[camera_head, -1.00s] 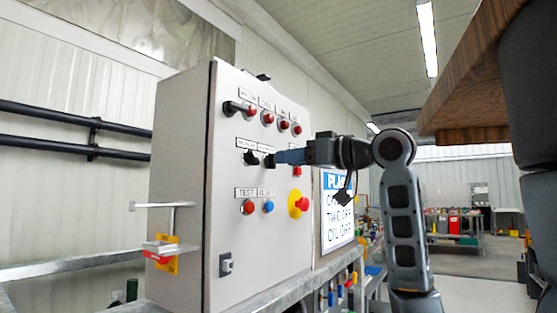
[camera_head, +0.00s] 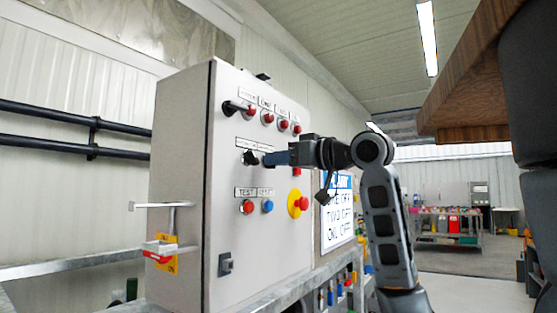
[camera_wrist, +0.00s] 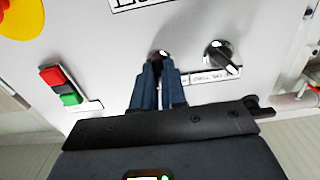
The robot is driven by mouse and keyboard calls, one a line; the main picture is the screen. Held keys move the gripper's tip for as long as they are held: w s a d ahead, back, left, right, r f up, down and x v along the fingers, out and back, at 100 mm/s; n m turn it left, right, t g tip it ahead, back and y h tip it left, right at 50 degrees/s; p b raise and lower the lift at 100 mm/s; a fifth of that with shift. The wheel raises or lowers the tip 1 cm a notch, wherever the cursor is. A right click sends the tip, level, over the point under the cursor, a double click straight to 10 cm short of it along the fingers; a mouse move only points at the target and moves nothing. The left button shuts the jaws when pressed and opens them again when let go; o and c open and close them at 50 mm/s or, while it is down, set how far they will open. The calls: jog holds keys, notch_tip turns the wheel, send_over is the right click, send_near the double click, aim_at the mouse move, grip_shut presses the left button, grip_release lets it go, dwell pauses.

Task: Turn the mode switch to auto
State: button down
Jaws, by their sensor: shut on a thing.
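A grey control cabinet (camera_head: 180,200) carries two black rotary switches side by side below a row of red lamps. The left one (camera_head: 250,158) stands free; in the wrist view it shows to the right (camera_wrist: 219,54), its pointer slanting. My gripper (camera_head: 268,159) is at the right-hand switch, its blue fingers (camera_wrist: 158,72) closed around that dark knob. Only a dark bit of the held switch (camera_wrist: 158,54) shows between the fingertips, so its angle is hidden. The switch labels are too small to read surely.
Below sit a red button (camera_head: 248,207), a blue button (camera_head: 267,206) and a red emergency stop on yellow (camera_head: 300,203). A red and green button block (camera_wrist: 62,86) lies left of my fingers in the wrist view. A white sign (camera_head: 337,215) stands to the right.

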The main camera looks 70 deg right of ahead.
jog(key=shift+r+p, duration=0.1)
jog(key=shift+p, duration=0.25)
jog(key=shift+d+m+p, duration=0.1)
jog(key=shift+m+p, duration=4.3)
jog(key=shift+p, duration=0.7)
jog(key=c, duration=1.2)
grip_release()
jog(key=shift+b+v, duration=0.5)
jog(key=shift+v, duration=3.45)
